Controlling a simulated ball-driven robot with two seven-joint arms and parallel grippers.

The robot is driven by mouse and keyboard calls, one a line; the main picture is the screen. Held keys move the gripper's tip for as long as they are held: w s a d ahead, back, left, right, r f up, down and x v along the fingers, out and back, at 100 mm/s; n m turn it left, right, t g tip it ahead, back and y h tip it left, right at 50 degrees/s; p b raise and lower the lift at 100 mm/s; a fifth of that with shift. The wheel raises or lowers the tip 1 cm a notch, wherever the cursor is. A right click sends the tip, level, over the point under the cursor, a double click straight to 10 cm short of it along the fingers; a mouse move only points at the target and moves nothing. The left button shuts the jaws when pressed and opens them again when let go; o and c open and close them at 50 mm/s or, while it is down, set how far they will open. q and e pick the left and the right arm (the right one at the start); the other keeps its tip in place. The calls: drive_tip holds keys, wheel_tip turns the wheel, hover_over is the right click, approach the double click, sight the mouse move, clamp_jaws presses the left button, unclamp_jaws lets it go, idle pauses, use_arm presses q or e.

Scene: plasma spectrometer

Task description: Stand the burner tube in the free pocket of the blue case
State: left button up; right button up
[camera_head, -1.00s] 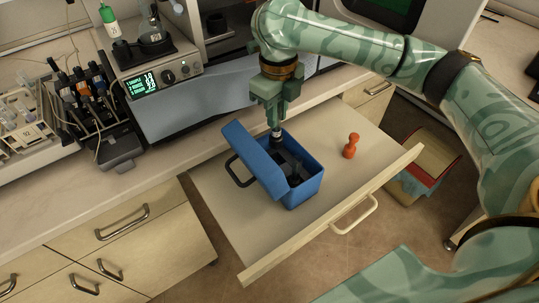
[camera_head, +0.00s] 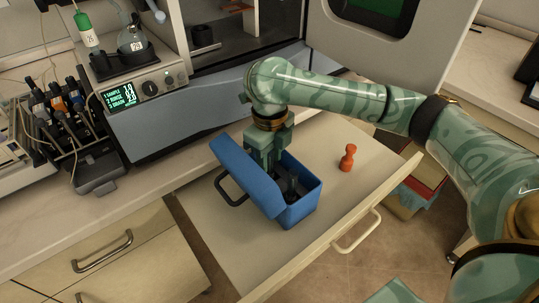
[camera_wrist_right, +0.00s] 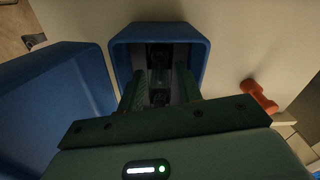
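The blue case (camera_head: 299,213) stands in the open drawer, its lid (camera_head: 246,177) tilted up on the left side. My right gripper (camera_head: 287,184) points straight down into the case. In the right wrist view its two fingers (camera_wrist_right: 160,78) are inside the case walls (camera_wrist_right: 203,48), spread apart. Between them is a dim, greyish upright shape, perhaps the burner tube, with dark gaps beside it. The pockets are in deep shadow, so I cannot tell which one it is in. My left gripper is not in view.
The drawer (camera_head: 228,262) has bare floor around the case. The grey instrument (camera_head: 190,112) and worktop lie behind. The open instrument door (camera_head: 398,40) is at upper right.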

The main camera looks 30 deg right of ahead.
drive_tip(key=shift+r, duration=0.15)
use_arm(q)
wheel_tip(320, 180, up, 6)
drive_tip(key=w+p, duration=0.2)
drive_tip(key=p, duration=0.4)
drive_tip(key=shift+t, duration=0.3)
use_arm(e)
wheel_tip(320, 180, up, 12)
